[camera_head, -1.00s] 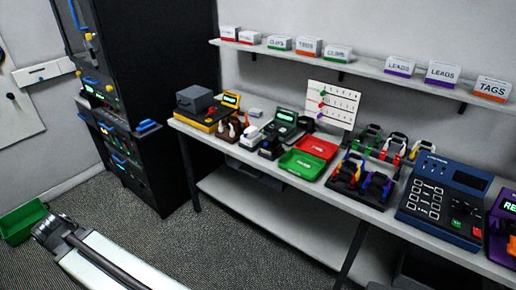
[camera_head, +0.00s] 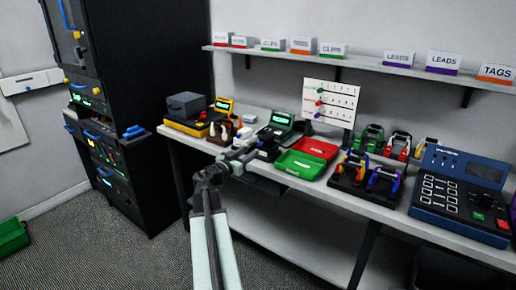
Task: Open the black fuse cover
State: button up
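My gripper (camera_head: 240,156) is over the front edge of the workbench, at the end of my raised arm. It is too small to tell whether its fingers are open or shut. A small black device (camera_head: 268,147) sits on the bench just right of my gripper, and my gripper partly overlaps its surroundings in the picture. I cannot tell whether this is the black fuse cover, and no cover is clearly seen. A dark case with a green screen (camera_head: 280,127) stands behind it.
A green tray (camera_head: 299,166) and a red tray (camera_head: 315,148) lie right of my gripper. A yellow-based grey box (camera_head: 185,106) and a brown block with white pieces (camera_head: 219,134) stand left. A black cabinet (camera_head: 150,90) is far left. A blue console (camera_head: 460,195) is at right.

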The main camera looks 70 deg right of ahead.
aim_at(260, 144)
jog(key=x, duration=0.7)
grip_shut()
jog(key=shift+s+a+f, duration=0.1)
dwell(1.0)
